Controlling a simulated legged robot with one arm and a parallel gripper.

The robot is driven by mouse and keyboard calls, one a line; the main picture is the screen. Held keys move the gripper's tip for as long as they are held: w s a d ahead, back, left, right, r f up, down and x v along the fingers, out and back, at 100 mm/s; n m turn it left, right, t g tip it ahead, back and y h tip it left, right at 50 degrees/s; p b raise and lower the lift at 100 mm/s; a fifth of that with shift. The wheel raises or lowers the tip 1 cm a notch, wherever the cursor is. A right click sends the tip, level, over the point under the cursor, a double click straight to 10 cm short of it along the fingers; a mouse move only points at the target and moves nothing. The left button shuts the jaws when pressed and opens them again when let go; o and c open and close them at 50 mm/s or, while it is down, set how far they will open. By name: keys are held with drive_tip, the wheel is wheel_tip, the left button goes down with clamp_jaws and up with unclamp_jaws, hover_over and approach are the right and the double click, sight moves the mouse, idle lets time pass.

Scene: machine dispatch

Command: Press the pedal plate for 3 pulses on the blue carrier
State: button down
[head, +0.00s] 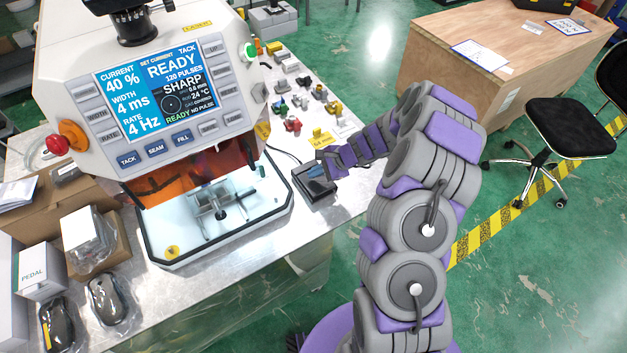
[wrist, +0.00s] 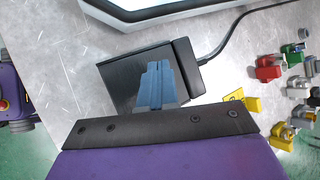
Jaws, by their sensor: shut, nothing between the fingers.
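The pedal plate (head: 318,192) is a flat dark box with a cable, lying on the metal table right of the machine. In the wrist view the pedal (wrist: 125,75) lies directly beneath my fingers. My gripper (head: 318,170) is shut and empty, with its blue fingertips over the plate; I cannot tell whether they touch it. I cannot make out a blue carrier for certain.
Several small coloured parts (head: 292,124) lie right of the machine, with yellow tags (head: 322,138) near them. A box marked PEDAL (head: 40,272) and two mouse-shaped devices (head: 107,299) are at the left. A wooden crate (head: 480,75) and a chair (head: 568,125) stand beyond my arm.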

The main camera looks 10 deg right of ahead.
drive_tip(key=shift+d, duration=0.75)
drive_tip(key=shift+a, duration=0.65)
drive_tip(key=shift+d, duration=0.1)
drive_tip(key=shift+s+d+f, duration=0.1)
drive_tip(key=shift+d+f, duration=0.3)
drive_tip(key=shift+d, duration=0.3)
drive_tip(key=shift+a, duration=0.35)
drive_tip(key=shift+d+f, duration=0.2)
drive_tip(key=shift+d, duration=0.05)
drive_tip(key=shift+s+a+f+b, duration=0.1)
drive_tip(key=shift+f+b, duration=0.3)
drive_tip(key=shift+f, duration=0.05)
drive_tip(key=shift+r, duration=0.1)
drive_tip(key=shift+a+r+p, duration=0.2)
drive_tip(key=shift+r+p, duration=0.15)
drive_tip(key=shift+r, duration=0.15)
drive_tip(key=shift+a+r+p, duration=0.2)
drive_tip(key=shift+r+p, duration=0.15)
drive_tip(key=shift+r, duration=0.15)
